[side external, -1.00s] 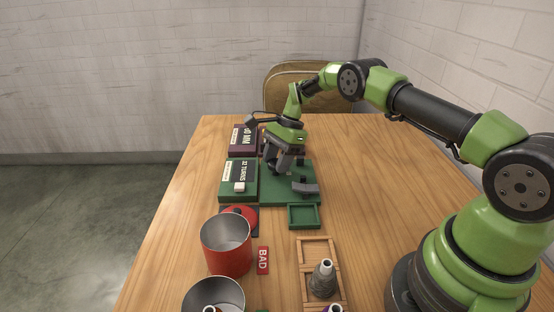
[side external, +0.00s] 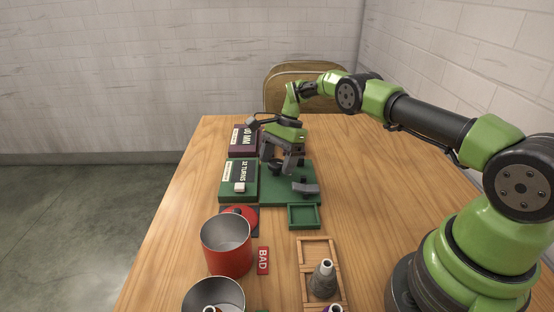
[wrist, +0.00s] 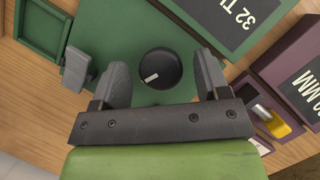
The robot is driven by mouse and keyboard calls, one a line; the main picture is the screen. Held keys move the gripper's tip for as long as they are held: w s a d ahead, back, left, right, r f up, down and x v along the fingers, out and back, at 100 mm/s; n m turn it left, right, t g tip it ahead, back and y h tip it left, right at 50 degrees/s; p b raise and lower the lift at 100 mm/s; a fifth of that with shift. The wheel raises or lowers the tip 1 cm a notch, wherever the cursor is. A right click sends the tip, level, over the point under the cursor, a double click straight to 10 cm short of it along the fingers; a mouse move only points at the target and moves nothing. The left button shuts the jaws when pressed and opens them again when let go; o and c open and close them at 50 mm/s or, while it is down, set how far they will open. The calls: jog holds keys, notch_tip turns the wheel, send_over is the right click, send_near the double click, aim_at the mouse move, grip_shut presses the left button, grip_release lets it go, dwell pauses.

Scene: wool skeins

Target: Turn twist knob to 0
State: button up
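The twist knob (wrist: 160,68) is round and black with a short white mark, on a green plate. In the wrist view it lies between the two fingers of my gripper (wrist: 163,82), with a gap on each side. My gripper is open and empty. The white mark lies left of the knob's centre. No number scale around the knob is readable. In the side view my gripper (side external: 282,163) is over the green plate (side external: 290,197), and its fingers hide much of the knob's area.
A green box (side external: 238,193) reading 32 TURNS, with a pale button, and a purple box (side external: 238,150) with an MM display stand left. A grey bar (side external: 305,188) is on the plate. A green tray (side external: 303,217), red can (side external: 226,248) and wooden rack (side external: 318,243) are nearer the camera.

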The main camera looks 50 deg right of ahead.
jog(key=shift+r, duration=0.1)
jog(key=v, duration=0.7)
jog(key=shift+r, duration=0.15)
jog(key=shift+d, duration=0.1)
jog(key=s+a+r+n+t+h, duration=0.2)
jog(key=s+a+n+t+h, duration=0.3)
jog(key=n, duration=0.9)
jog(key=shift+g+h, duration=0.4)
jog(key=shift+h, duration=0.2)
jog(key=x, duration=0.5)
jog(key=w+x, duration=0.1)
jog(key=x, duration=0.4)
jog(key=shift+r, duration=0.1)
